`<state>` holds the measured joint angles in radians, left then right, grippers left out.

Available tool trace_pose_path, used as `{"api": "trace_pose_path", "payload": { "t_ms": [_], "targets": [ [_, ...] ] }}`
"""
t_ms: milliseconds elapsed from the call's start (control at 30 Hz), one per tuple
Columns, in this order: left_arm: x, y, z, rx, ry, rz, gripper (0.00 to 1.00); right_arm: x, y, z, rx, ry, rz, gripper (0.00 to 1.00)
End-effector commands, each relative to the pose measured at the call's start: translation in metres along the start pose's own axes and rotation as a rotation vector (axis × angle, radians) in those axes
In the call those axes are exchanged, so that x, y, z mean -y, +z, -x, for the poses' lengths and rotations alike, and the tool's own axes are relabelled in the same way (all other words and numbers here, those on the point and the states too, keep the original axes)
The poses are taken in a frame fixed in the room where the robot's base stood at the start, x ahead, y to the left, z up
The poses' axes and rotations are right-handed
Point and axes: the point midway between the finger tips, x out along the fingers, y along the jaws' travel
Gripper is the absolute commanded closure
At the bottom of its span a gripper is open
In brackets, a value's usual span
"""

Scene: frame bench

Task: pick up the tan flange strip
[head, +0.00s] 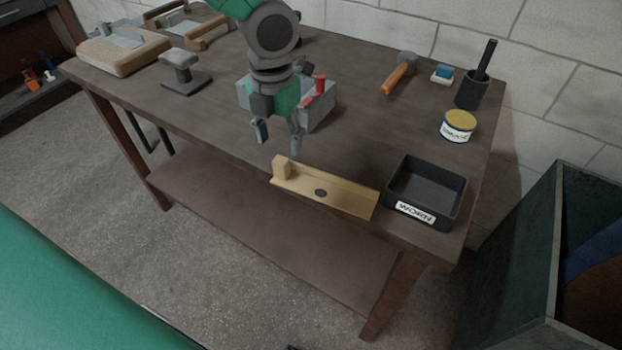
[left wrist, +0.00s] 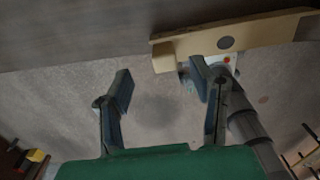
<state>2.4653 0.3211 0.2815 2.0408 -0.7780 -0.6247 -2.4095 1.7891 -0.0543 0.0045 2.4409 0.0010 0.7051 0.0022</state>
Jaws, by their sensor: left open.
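The tan flange strip (head: 345,197) lies along the front edge of the bench, left of the black tray. It is long and pale, with a raised block at its left end and a dark round spot near its middle. It seems to overhang the edge. In the left wrist view the strip (left wrist: 265,33) crosses the upper right, beyond the fingertips. My left gripper (head: 279,138) is open and empty, behind and left of the strip's block end in the head view. It also shows in the left wrist view (left wrist: 160,84), fingers apart with nothing between. My right gripper is out of view.
The black tray labelled WORN (head: 456,196) stands close to the strip's right end. A grey vise-like block with a red part (head: 320,112) is behind my left gripper.

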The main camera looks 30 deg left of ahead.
Motion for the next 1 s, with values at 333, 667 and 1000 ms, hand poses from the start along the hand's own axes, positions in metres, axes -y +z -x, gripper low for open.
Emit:
{"api": "trace_pose_path", "payload": {
  "t_ms": [333, 667, 1000],
  "targets": [
    [0.004, -0.001, -0.041, -0.003, 0.003, -0.001, 0.5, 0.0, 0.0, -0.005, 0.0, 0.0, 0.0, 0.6],
    [0.003, -0.001, -0.055, 0.002, -0.001, 0.0, 0.5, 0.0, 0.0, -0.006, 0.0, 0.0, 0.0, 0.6],
    [0.004, 0.0, -0.055, 0.001, -0.001, 0.001, 1.0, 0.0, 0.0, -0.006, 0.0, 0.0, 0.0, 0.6]
  ]
}}
